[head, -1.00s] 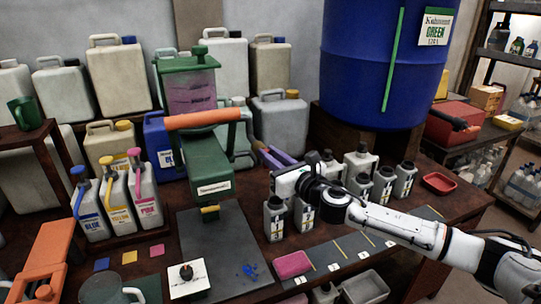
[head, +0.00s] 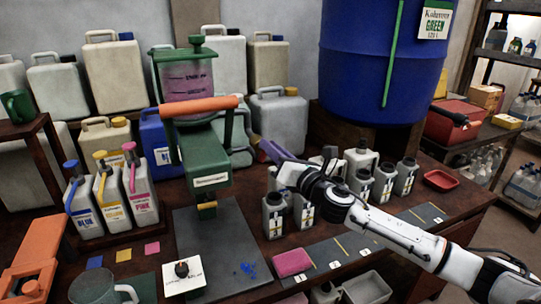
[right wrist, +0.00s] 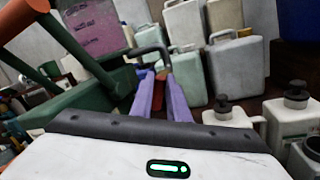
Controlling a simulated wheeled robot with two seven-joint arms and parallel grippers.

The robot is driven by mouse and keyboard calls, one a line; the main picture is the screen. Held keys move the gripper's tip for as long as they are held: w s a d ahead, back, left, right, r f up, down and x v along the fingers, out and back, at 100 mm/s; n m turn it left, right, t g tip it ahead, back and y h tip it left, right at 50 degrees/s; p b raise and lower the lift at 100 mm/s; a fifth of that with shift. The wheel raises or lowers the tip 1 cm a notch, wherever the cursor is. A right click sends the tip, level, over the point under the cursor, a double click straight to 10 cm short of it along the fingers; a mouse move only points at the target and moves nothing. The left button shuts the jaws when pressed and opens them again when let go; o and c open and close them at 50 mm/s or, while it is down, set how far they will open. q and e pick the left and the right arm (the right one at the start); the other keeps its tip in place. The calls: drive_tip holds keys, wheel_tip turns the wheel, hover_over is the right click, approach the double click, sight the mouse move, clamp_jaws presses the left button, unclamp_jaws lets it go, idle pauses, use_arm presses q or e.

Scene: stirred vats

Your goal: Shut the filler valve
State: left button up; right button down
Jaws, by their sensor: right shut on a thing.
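The filler (head: 205,158) is a green machine with a pink-filled hopper (head: 188,83) on top and a thick orange lever bar (head: 200,107) across its front. Its yellow nozzle (head: 207,208) points down over a dark mat. My right gripper (head: 268,149), with purple fingers, is just right of the filler and apart from the orange bar in the picture. In the right wrist view its fingers (right wrist: 163,85) are close together around a small reddish piece (right wrist: 160,76), possibly the valve handle. The fingers hide most of it. My left gripper is not in view.
Grey bottles (head: 275,216) stand beneath and beside my right wrist. Blue, yellow and pink jugs (head: 140,192) stand left of the filler. A large blue drum (head: 375,70) stands behind right, and jerrycans (head: 280,117) line the back. The dark mat (head: 228,238) has free room.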

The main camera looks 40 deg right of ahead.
drive_tip(key=shift+s+d+f+m+t+h+b, duration=0.15)
drive_tip(key=shift+f+m+h+b, duration=0.4)
drive_tip(key=shift+m, duration=1.9)
drive_tip(key=shift+w+d+f+m+t+h+b, duration=0.15)
drive_tip(key=shift+m+h+b, duration=0.65)
drive_tip(key=shift+m, duration=1.6)
drive_tip(key=shift+s+d+f+m+h+b, duration=0.15)
drive_tip(key=shift+f+m+h+b, duration=0.55)
drive_tip(key=shift+m, duration=1.75)
drive_tip(key=shift+r, duration=0.25)
drive_tip(key=c, duration=1.7)
unclamp_jaws()
drive_tip(key=shift+y, duration=0.25)
